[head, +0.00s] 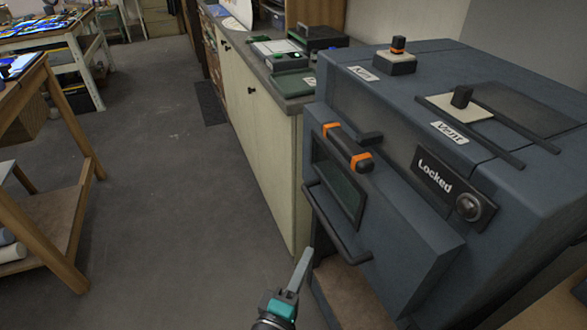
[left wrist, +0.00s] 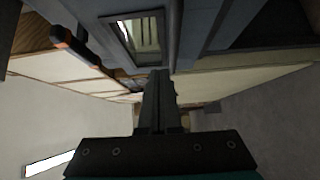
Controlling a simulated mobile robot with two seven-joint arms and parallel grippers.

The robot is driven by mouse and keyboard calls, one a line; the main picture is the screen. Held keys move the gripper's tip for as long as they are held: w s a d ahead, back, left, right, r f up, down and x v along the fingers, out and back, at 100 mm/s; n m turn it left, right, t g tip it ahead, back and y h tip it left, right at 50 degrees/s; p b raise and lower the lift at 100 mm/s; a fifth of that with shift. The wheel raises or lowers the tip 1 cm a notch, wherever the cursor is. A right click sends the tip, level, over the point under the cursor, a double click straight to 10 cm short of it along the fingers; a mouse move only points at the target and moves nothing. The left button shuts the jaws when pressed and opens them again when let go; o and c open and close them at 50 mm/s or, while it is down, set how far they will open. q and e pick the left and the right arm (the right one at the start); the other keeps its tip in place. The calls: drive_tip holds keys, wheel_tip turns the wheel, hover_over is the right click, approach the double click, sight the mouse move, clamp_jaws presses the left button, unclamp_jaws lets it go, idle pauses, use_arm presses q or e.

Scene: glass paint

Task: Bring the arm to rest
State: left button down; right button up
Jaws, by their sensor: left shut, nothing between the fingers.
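My left gripper (head: 301,268) comes up from the bottom middle of the head view, beside the lower front of a dark blue kiln. It is shut and empty. In the left wrist view its closed fingers (left wrist: 158,85) point at the kiln's front, near a small window (left wrist: 140,35). The kiln (head: 430,220) has a shut door with a window, a dark handle bar (head: 335,225) and an orange-banded handle (head: 348,148). A "Locked" sign (head: 435,177) sits beside a round knob (head: 469,207). My right gripper is not in view.
A cream cabinet (head: 260,140) with a grey worktop stands left of the kiln. A wooden table (head: 60,100) stands at the far left. The grey floor (head: 160,200) between them is clear. A "Vent" slider (head: 462,98) is on the kiln's top.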

use_arm(q)
drive_tip(key=s+a+f+m+g+y, duration=0.1)
drive_tip(key=s+a+f+m+g, duration=0.25)
drive_tip(key=f, duration=0.65)
drive_tip(key=s+a+f+m+g+y, duration=0.2)
drive_tip(key=s+a+f, duration=0.2)
drive_tip(key=f, duration=0.5)
drive_tip(key=s+a+f+m+g+y, duration=0.1)
drive_tip(key=s+a+f+m+g, duration=0.2)
drive_tip(key=f, duration=0.7)
drive_tip(key=s+a+f+m+g+y, duration=0.1)
drive_tip(key=s+a+f+m+g, duration=0.1)
drive_tip(key=s+a+f, duration=0.2)
drive_tip(key=s+a+f+m+g+y, duration=0.1)
drive_tip(key=s+a+f, duration=0.3)
drive_tip(key=s, duration=0.7)
drive_tip(key=s+a+f+m+g+y, duration=0.2)
drive_tip(key=s+a+f+m+g, duration=0.1)
drive_tip(key=s, duration=0.5)
drive_tip(key=shift+a+f+b, duration=0.3)
drive_tip(key=shift+a+f, duration=0.2)
drive_tip(key=shift+a, duration=0.55)
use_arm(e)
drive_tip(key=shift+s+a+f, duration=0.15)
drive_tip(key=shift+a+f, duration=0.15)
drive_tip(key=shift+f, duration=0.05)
